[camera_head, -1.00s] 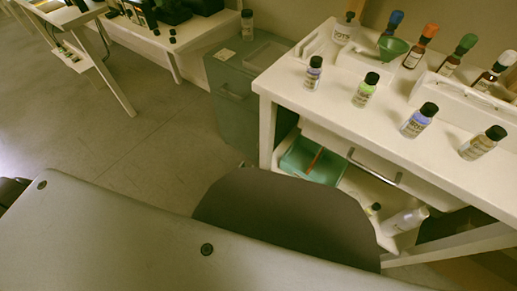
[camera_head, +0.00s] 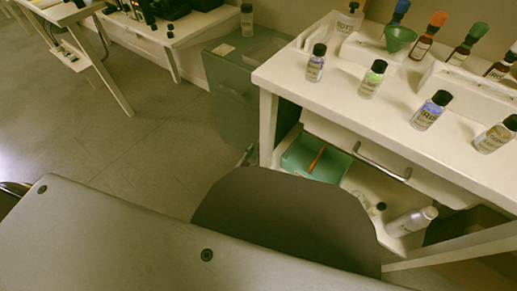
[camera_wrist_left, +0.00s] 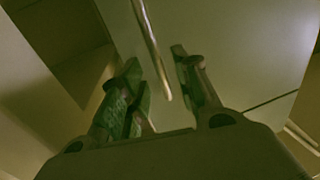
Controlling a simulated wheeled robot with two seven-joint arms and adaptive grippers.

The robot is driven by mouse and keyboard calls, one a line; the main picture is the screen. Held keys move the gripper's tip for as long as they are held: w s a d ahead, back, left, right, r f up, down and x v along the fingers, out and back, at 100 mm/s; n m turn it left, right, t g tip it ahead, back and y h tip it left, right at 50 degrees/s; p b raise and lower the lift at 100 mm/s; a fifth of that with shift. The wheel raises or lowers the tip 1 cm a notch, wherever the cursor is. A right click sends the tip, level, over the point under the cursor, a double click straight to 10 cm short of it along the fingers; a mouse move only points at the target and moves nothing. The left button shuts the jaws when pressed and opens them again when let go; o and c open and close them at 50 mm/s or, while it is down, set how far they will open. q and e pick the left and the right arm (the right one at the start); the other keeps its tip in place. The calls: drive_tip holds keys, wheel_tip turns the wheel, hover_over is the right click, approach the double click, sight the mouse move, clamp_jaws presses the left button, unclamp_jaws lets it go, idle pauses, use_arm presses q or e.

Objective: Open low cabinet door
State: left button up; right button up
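The low grey-green cabinet (camera_head: 226,85) stands behind the left end of the white table in the head view. Its door looks shut, though its lower part is partly hidden. In the left wrist view, a slim metal handle (camera_wrist_left: 149,40) runs down a pale panel (camera_wrist_left: 235,50). My left gripper (camera_wrist_left: 155,58) is open, with its two green-padded fingers apart. The handle's lower end shows between the fingers; I cannot tell whether they touch it. In the head view, only a small dark part, apparently of this gripper (camera_head: 247,155), shows beside the table leg. My right gripper is not in view.
Open floor (camera_head: 140,150) lies left of the cabinet.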

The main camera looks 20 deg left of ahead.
use_arm(q)
drive_tip(key=shift+w+d+b, duration=0.15)
drive_tip(key=shift+w+b, duration=0.2)
drive_tip(key=shift+w, duration=0.5)
drive_tip(key=shift+w+d+b, duration=0.1)
drive_tip(key=shift+w+b, duration=0.2)
drive_tip(key=shift+w, duration=0.55)
drive_tip(key=shift+c, duration=0.5)
clamp_jaws()
